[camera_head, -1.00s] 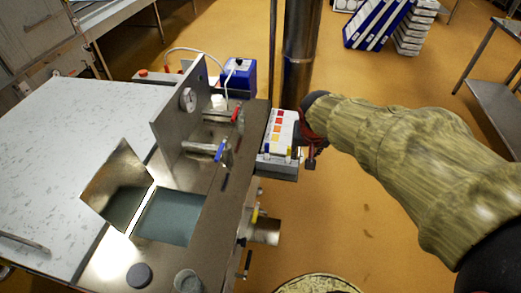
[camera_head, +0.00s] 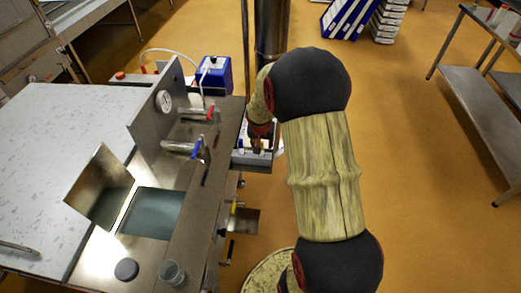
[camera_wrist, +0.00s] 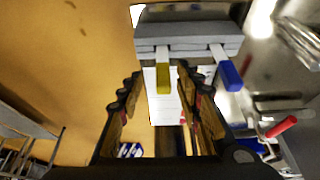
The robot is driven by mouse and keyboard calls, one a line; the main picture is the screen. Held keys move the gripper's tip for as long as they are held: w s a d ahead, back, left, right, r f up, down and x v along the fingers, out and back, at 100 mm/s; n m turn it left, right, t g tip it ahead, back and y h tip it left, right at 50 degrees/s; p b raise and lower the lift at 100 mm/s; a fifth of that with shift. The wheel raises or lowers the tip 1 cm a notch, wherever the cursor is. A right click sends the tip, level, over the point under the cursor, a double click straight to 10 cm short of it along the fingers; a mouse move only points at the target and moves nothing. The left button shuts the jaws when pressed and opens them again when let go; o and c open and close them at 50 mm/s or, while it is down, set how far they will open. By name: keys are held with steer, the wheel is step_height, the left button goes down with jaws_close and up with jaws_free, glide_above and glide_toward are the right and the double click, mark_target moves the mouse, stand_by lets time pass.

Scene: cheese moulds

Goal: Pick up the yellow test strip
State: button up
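The yellow test strip (camera_wrist: 163,78) has a white stem and a yellow pad. It sticks out of a grey holder (camera_wrist: 190,38) at the top of the wrist view. A blue-padded strip (camera_wrist: 231,74) sticks out of the same holder to its right. My gripper (camera_wrist: 163,84) is open, with a finger on either side of the yellow strip and visible space between. Whether either finger touches it cannot be told. In the head view my gripper (camera_head: 259,137) is over the holder (camera_head: 247,161), and my arm hides much of it.
The holder is at the right side of a steel bench (camera_head: 226,128) with a gauge, red and blue valve handles, and a basin (camera_head: 152,213). A blue box (camera_head: 214,74) stands behind. A steel pole (camera_head: 270,30) rises close behind my gripper. Open floor lies right.

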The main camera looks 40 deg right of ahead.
steer(key=b+x, duration=0.1)
steer(key=x, duration=0.3)
steer(key=shift+w+f+b, duration=0.3)
steer(key=shift+c, duration=0.6)
steer(key=c, duration=0.7)
steer(key=shift+c, duration=0.2)
